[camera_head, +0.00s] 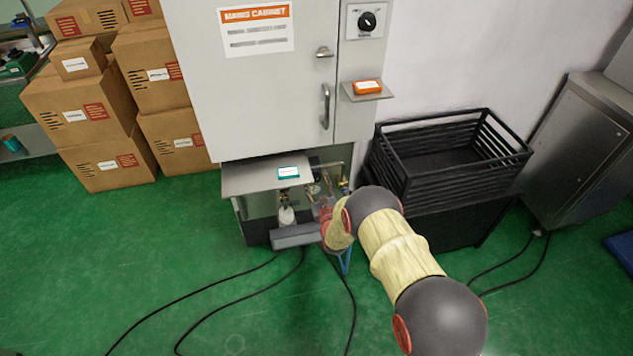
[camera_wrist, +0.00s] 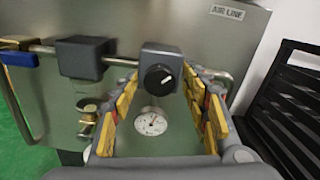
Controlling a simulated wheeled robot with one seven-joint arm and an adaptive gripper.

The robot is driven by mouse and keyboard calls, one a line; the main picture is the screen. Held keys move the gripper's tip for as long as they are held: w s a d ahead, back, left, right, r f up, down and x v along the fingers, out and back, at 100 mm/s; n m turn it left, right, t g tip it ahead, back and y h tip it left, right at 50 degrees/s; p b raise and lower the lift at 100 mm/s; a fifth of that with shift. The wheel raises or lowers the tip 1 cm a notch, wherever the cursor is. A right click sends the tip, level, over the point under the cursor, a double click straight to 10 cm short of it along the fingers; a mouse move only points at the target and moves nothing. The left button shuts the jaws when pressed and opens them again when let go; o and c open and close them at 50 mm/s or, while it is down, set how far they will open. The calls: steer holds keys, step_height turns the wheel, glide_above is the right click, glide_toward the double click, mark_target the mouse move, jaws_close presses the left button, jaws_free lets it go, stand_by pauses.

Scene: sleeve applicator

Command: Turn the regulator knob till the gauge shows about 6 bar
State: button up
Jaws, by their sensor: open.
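The regulator knob (camera_wrist: 159,77) is a black round knob with a white mark, on the front of a grey regulator block (camera_wrist: 160,55) in the wrist view. The round white gauge (camera_wrist: 151,122) sits just below it; its needle is too small to read surely. My gripper (camera_wrist: 162,95) has its yellow-padded fingers spread to the left and right of the knob, with visible gaps and nothing between the pads. In the head view my arm hides the knob and gauge, and the gripper reaches the open lower part of the grey cabinet (camera_head: 265,90).
A pipe (camera_wrist: 42,49) with a dark block (camera_wrist: 84,57) runs left of the regulator. A brass valve (camera_wrist: 88,108) sits lower left. A black slatted crate (camera_head: 450,150) stands right of the cabinet, cardboard boxes (camera_head: 85,105) left. Black cables (camera_head: 215,315) cross the green floor.

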steer(key=v, duration=1.2)
steer(key=shift+r, duration=0.1)
stand_by(0.4)
